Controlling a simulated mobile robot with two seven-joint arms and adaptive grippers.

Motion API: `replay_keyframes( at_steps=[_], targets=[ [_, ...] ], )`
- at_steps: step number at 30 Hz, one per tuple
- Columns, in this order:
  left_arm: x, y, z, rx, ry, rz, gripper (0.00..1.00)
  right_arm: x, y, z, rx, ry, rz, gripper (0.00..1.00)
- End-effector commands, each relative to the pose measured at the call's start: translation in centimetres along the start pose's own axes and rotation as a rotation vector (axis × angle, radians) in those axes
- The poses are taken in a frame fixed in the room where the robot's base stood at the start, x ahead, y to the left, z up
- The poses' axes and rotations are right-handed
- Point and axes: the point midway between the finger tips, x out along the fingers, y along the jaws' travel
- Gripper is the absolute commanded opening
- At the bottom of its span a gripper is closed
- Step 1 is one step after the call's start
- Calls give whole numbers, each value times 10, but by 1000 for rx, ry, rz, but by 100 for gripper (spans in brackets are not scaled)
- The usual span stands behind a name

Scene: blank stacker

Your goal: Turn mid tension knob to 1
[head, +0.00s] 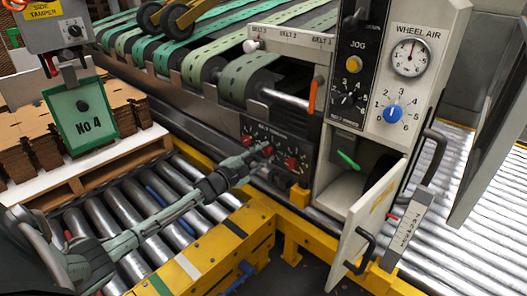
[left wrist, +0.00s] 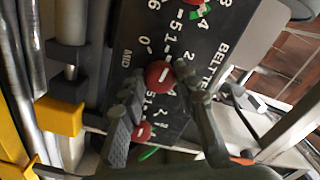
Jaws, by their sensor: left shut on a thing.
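The black belt tension panel (head: 277,138) carries red knobs and sits low on the machine front. The mid tension knob (left wrist: 160,74) is the round red one beside the "MID" label in the left wrist view. My left gripper (left wrist: 162,84) has one finger on each side of this knob and is shut on it. Its white mark shows, but I cannot tell the exact number it points to. Another red knob (left wrist: 142,132) is partly behind a finger. In the head view my left gripper (head: 258,157) reaches the panel from the left. My right gripper is not in view.
A cabinet door (head: 362,238) stands open right of the panel, below the jog and wheel air controls. Yellow rails (head: 228,237) and rollers (head: 130,205) lie under my left arm. A green No 4 plate (head: 80,117) hangs at left.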

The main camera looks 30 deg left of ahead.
Motion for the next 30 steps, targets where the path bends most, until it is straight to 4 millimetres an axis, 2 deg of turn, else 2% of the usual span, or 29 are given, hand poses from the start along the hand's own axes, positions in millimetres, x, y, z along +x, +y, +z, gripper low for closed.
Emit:
replay_keyframes(
  at_steps=[10,23,24,29,30],
  targets=[
    [0,0,0,-100,-1,0,2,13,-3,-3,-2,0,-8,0],
    [0,0,0,-109,-1,-1,2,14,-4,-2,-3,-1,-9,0],
    [0,0,0,-109,-1,0,32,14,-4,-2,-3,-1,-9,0],
    [0,0,0,-109,-1,0,51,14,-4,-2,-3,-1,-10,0],
    [0,0,0,-109,-1,0,51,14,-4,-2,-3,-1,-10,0]
  ],
)
